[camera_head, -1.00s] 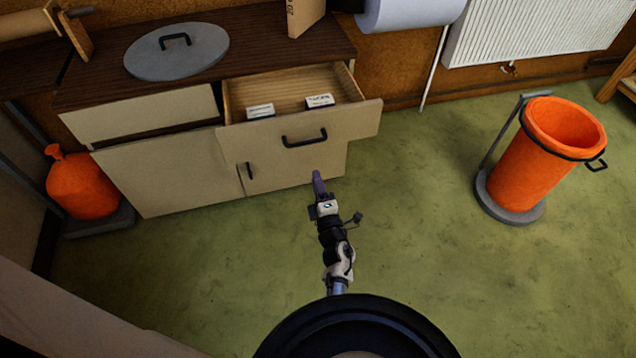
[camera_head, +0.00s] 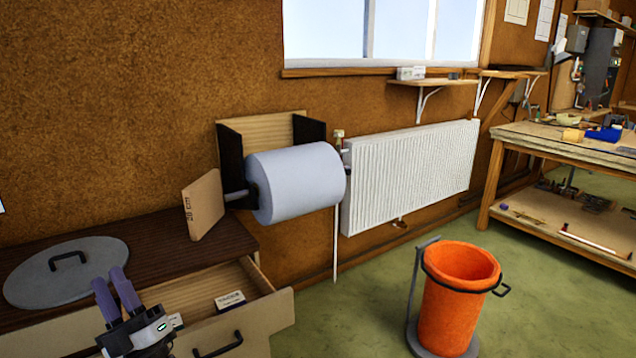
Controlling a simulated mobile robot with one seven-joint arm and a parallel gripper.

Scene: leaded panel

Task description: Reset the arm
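My gripper (camera_head: 118,290) shows at the lower left, pointing up, with two purple-grey fingers. The fingers stand apart at the tips with a narrow gap, and I see nothing between them. The gripper is in front of the open drawer (camera_head: 262,318) and the cabinet top (camera_head: 160,235), and it hides part of the drawer. The rest of my arm is below the picture edge.
Small boxes, one of them white (camera_head: 230,300), lie in the open drawer. A grey lid (camera_head: 62,285) and a cardboard piece (camera_head: 203,205) are on the cabinet. A paper roll (camera_head: 295,182) and radiator (camera_head: 410,175) are on the wall. An orange bin (camera_head: 458,300) stands on green floor; a workbench (camera_head: 575,148) is at right.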

